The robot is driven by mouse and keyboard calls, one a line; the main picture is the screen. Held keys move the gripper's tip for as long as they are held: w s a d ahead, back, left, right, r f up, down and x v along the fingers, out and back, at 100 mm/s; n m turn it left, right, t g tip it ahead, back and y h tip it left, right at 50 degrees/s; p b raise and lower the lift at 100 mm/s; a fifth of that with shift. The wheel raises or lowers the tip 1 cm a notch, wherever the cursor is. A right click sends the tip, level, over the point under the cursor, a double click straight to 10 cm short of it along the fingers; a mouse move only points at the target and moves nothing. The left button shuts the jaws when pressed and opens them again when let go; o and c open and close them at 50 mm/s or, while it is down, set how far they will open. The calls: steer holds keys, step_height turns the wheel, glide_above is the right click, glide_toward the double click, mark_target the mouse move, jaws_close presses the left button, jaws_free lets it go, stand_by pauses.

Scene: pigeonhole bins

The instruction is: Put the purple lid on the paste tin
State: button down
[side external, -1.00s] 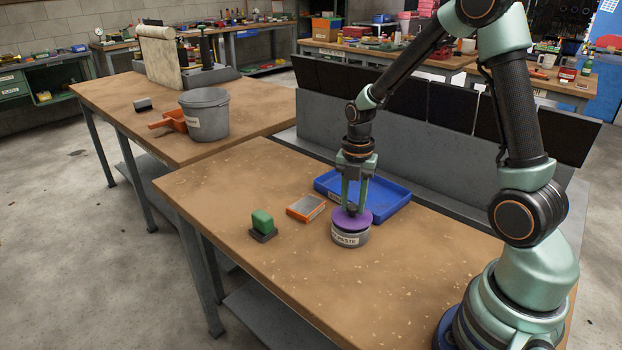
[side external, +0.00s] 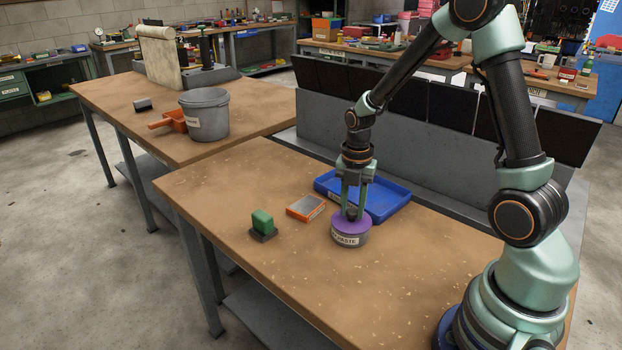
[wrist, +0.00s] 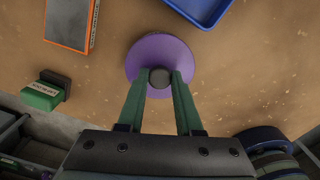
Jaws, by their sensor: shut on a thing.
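The paste tin (side external: 348,239) is a short grey tin with a white label, standing on the wooden bench. The purple lid (side external: 345,221) sits level on top of the tin, its rim down around the tin's upper edge. My gripper (side external: 352,213) points straight down and is shut on the lid's dark knob. In the wrist view the green fingers of my gripper (wrist: 160,77) close on both sides of the knob, at the middle of the purple lid (wrist: 147,49).
A blue tray (side external: 388,208) lies just behind the tin. An orange and grey box (side external: 306,207) and a green block on a dark base (side external: 263,223) lie to the left. The bench front is clear. A grey bucket (side external: 205,115) stands on the other bench.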

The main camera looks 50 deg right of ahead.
mark_target(352, 210)
steer(key=c, duration=0.9)
jaws_free()
steer(key=shift+o, duration=0.3)
steer(key=o, duration=0.5)
steer(key=shift+r, duration=3.95)
